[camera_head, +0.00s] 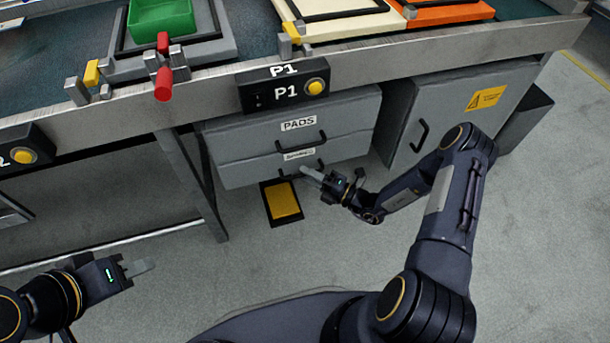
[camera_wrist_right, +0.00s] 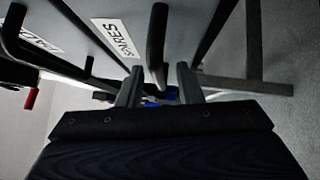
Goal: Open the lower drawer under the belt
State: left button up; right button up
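Under the belt sits a grey cabinet with two drawers. The upper drawer (camera_head: 260,136) is labelled PADS. The lower drawer (camera_head: 245,174) has a small label, which reads SPARES (camera_wrist_right: 116,37) in the right wrist view; its front looks level with the upper one. My right gripper (camera_head: 335,174) is at the lower drawer's handle, partly hiding it. In the right wrist view, the fingers of my right gripper (camera_wrist_right: 160,86) are apart, with the dark handle (camera_wrist_right: 157,45) in line between them; contact cannot be told. My left gripper (camera_head: 132,268) is low at the left, away from the drawers, its opening unclear.
A grey cabinet door (camera_head: 450,110) with a yellow warning label stands right of the drawers. A yellow floor plate (camera_head: 283,201) lies below them. The belt above carries a green bin (camera_head: 160,18) and trays. A table leg (camera_head: 195,180) stands left. Open floor lies in front.

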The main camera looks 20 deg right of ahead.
jog(key=shift+w+a+r, duration=0.1)
jog(key=shift+w+a, duration=0.3)
jog(key=shift+a, duration=0.05)
jog(key=shift+c, duration=0.2)
grip_shut()
jog(key=shift+s, duration=0.1)
